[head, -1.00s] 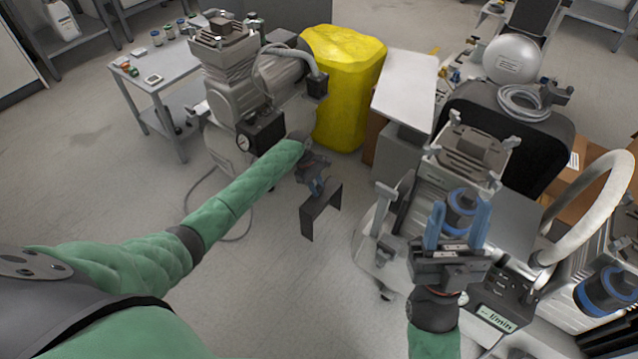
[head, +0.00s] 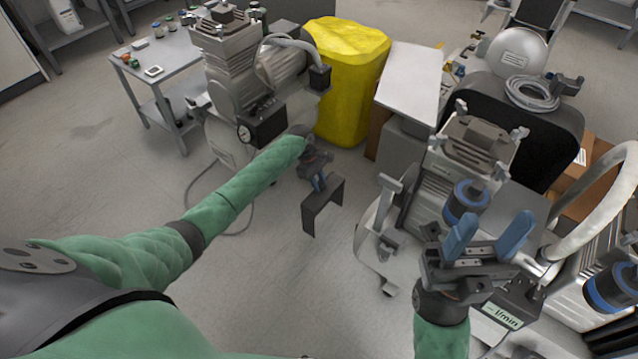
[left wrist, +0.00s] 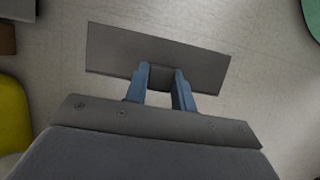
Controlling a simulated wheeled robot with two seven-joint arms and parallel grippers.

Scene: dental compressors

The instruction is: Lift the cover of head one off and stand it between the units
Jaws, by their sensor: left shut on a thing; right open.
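My left gripper (head: 319,181) is shut on a dark grey bent sheet-metal cover (head: 322,206), held in the air over the floor between the two compressor units. In the left wrist view the cover (left wrist: 110,48) spans across the blue fingers (left wrist: 160,85). The left unit (head: 240,80) has a ribbed head and a gauge. The right unit (head: 460,165) has a ribbed head with upright clamps at its top. My right gripper (head: 490,240) is open and empty in front of the right unit. Its fingers overlap part of that unit in the head view.
A yellow bin (head: 348,75) stands behind, between the units. A white-topped cabinet (head: 408,80) is right of it. A small grey table (head: 165,62) stands at the left. A thick pale hose (head: 590,215) arches at the right. Floor below the cover is clear.

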